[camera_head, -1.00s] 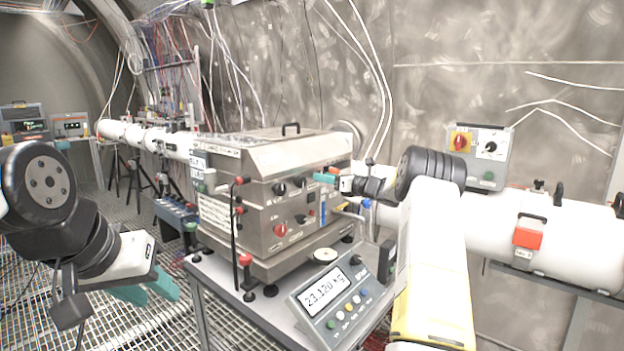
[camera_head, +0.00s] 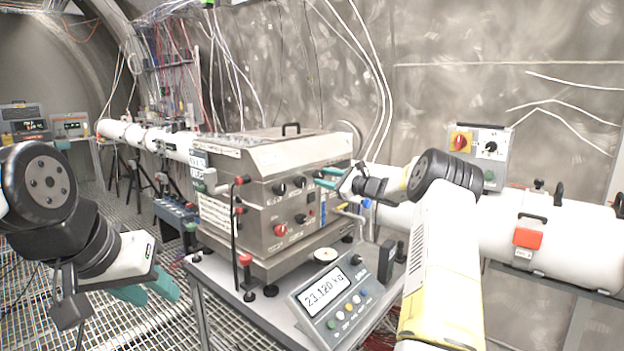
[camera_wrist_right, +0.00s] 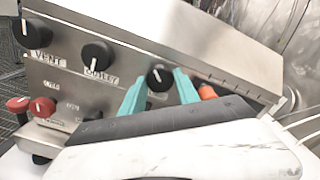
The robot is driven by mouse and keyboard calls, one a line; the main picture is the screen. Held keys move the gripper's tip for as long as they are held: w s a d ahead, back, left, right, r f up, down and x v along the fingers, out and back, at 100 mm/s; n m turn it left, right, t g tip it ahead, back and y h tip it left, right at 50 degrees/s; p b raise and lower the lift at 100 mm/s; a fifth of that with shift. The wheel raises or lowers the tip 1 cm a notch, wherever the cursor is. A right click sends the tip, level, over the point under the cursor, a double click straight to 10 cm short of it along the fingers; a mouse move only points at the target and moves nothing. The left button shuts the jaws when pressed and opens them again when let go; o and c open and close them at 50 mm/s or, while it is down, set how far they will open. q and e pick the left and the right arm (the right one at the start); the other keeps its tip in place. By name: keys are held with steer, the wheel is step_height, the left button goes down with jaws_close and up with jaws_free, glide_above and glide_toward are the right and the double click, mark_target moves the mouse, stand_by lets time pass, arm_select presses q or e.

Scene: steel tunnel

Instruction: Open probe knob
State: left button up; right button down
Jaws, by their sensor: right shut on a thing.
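The steel box (camera_head: 275,215) stands on a bench in the head view. The right wrist view shows a row of black knobs: one marked VENT (camera_wrist_right: 36,33), one that appears marked OUTLET (camera_wrist_right: 98,55), and a third knob (camera_wrist_right: 160,77) with a white pointer line. I take the third as the probe knob; its label is hidden. My right gripper (camera_wrist_right: 160,84) has its teal fingers on either side of this knob, shut on it. In the head view the right gripper (camera_head: 327,178) covers the knob. My left gripper (camera_head: 148,290) is open and empty, low at the left.
A scale with a display (camera_head: 325,290) sits at the bench's front. An orange part (camera_wrist_right: 206,91) lies just right of the fingers, and red knobs (camera_wrist_right: 42,106) sit lower left. A white pipe (camera_head: 575,240) runs behind my right arm.

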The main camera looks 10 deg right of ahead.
steer(key=n, duration=0.5)
steer(key=shift+n, duration=0.3)
steer(key=n, duration=1.2)
steer(key=shift+f+n, duration=0.1)
steer(key=shift+n, duration=0.2)
steer(key=n, duration=0.5)
steer(key=shift+n, duration=0.3)
steer(key=c, duration=0.9)
jaws_free()
steer(key=shift+d, duration=0.1)
